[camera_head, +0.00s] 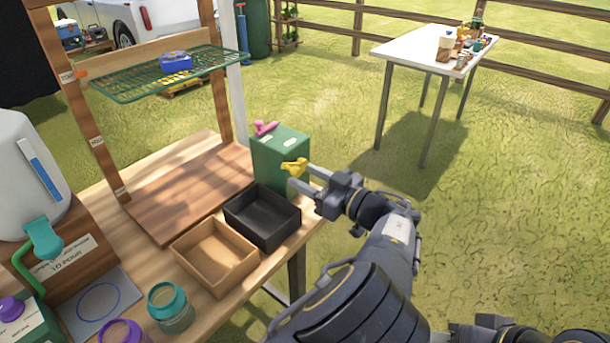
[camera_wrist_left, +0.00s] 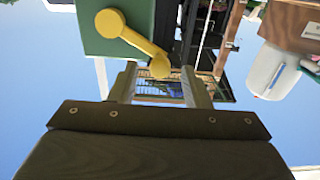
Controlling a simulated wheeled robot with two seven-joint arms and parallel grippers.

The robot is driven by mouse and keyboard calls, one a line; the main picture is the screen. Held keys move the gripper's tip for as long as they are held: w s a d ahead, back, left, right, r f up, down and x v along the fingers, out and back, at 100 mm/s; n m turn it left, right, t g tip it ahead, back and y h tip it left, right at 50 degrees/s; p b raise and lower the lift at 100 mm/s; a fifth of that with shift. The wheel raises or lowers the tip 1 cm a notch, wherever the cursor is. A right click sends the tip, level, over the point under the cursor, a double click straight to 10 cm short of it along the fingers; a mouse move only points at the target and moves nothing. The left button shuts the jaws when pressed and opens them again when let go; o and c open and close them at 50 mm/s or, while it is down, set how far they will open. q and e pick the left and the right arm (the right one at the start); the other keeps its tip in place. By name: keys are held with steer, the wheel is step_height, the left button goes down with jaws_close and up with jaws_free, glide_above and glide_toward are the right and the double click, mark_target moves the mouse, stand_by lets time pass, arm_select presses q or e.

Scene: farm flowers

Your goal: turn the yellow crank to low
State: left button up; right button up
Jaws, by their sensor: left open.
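The yellow crank (camera_head: 295,166) is on the front face of a green box (camera_head: 272,156) at the bench's right end. In the left wrist view the crank (camera_wrist_left: 135,37) has a round hub and a slanting arm ending in a knob. My left gripper (camera_head: 300,178) is open at the crank. In the left wrist view the knob lies between the fingertips of the gripper (camera_wrist_left: 160,75), in the picture; I cannot tell whether they touch it. No low mark is readable. My right gripper is not visible.
A black tray (camera_head: 262,222) and a wooden tray (camera_head: 205,258) lie beside the green box. A pink handle (camera_head: 265,128) sits on top of the box. A green wire shelf (camera_head: 140,82) is above the bench.

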arm_select(q)
steer(key=shift+w+a, duration=0.3)
steer(key=shift+a, duration=0.15)
steer(key=shift+c, duration=0.2)
jaws_close()
steer(key=shift+f, duration=0.1)
steer(key=shift+f+b, duration=0.1)
steer(key=shift+b, duration=0.3)
steer(key=f+n+b, duration=0.1)
steer(key=n+b, duration=0.1)
steer(key=b, duration=0.4)
steer(key=f+n+b, duration=0.1)
steer(key=n+b, duration=0.1)
steer(key=b, duration=0.5)
steer(key=f+n+b, duration=0.2)
steer(key=b, duration=0.5)
steer(key=shift+s+a+f, duration=0.1)
steer(key=shift+s+a, duration=0.15)
steer(key=shift+s, duration=0.15)
steer(key=shift+n+b, duration=0.6)
steer(key=shift+b, duration=0.25)
